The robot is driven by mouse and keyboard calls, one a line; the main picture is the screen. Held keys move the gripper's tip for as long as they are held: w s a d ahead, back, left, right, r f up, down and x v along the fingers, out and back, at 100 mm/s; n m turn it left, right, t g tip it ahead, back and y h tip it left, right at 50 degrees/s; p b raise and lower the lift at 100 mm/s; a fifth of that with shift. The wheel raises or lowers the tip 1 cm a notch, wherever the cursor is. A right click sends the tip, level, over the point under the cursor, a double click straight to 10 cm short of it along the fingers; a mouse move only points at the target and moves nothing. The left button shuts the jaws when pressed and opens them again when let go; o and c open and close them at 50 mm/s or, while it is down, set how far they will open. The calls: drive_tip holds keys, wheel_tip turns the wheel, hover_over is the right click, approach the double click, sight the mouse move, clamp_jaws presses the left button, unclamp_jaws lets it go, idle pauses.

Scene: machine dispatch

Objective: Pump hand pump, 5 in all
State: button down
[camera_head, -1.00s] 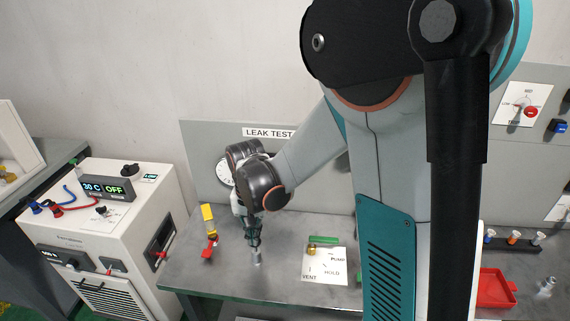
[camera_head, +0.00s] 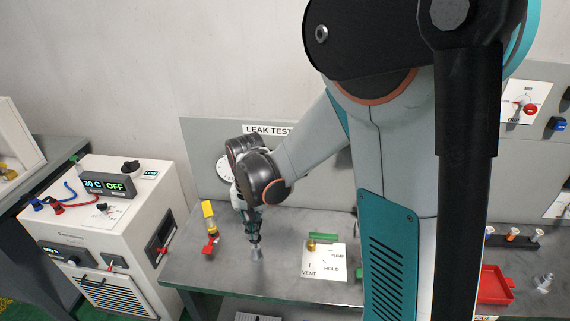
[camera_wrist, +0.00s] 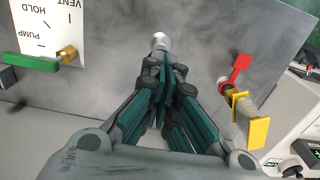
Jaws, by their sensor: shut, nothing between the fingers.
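A small silver upright post with a round top, apparently the hand pump (camera_head: 256,254), stands on the grey bench in front of the leak test panel. In the wrist view its round silver top (camera_wrist: 160,41) shows just beyond the fingertips. My gripper (camera_head: 254,241) points down at it, with its fingers shut together and nothing between them. The fingertips are right over or on the top; I cannot tell if they touch. In the wrist view my gripper (camera_wrist: 164,68) hides the space behind the fingers.
A yellow and red valve fitting (camera_head: 210,229) stands left of the pump. A white plate (camera_head: 323,262) marked PUMP, HOLD and VENT, with a green-handled brass valve (camera_head: 311,244), lies to the right. A white machine (camera_head: 115,225) is farther left. A red tray (camera_head: 495,285) is at right.

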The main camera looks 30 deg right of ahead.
drive_tip(key=shift+f+b, duration=1.95)
drive_tip(key=shift+f, duration=0.4)
drive_tip(key=shift+r+p, duration=1.75)
drive_tip(key=shift+r, duration=0.75)
drive_tip(key=shift+f, duration=0.25)
